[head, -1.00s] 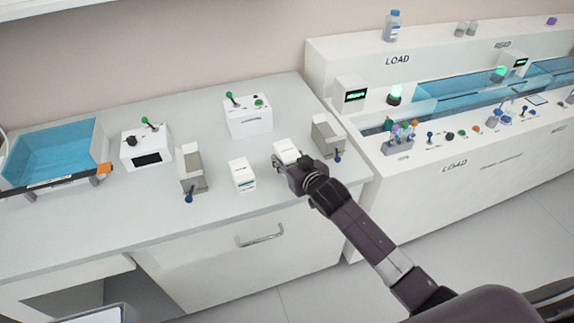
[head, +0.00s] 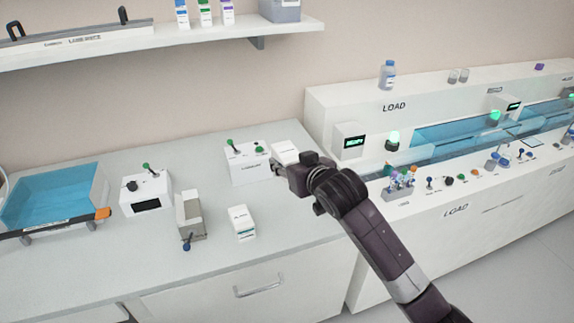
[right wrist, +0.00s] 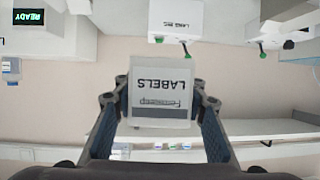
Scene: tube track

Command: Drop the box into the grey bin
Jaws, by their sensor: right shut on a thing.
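My right gripper (head: 279,166) is shut on a white box (head: 286,151) and holds it up above the back right of the counter. In the right wrist view the box (right wrist: 160,92) reads LABELS, upside down, and sits between the two fingers. A grey bin (head: 281,11) stands at the right end of the wall shelf, cut by the top edge of the head view. The gripper is below the bin and apart from it. My left gripper is not in view.
The wall shelf (head: 150,42) also bears several small bottles or boxes and a long tray. On the counter (head: 290,240) stand another white box (head: 241,222), a grey device (head: 190,216) with a blue lever, two white lever units and a blue bath (head: 52,196). A LOAD bench stands right.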

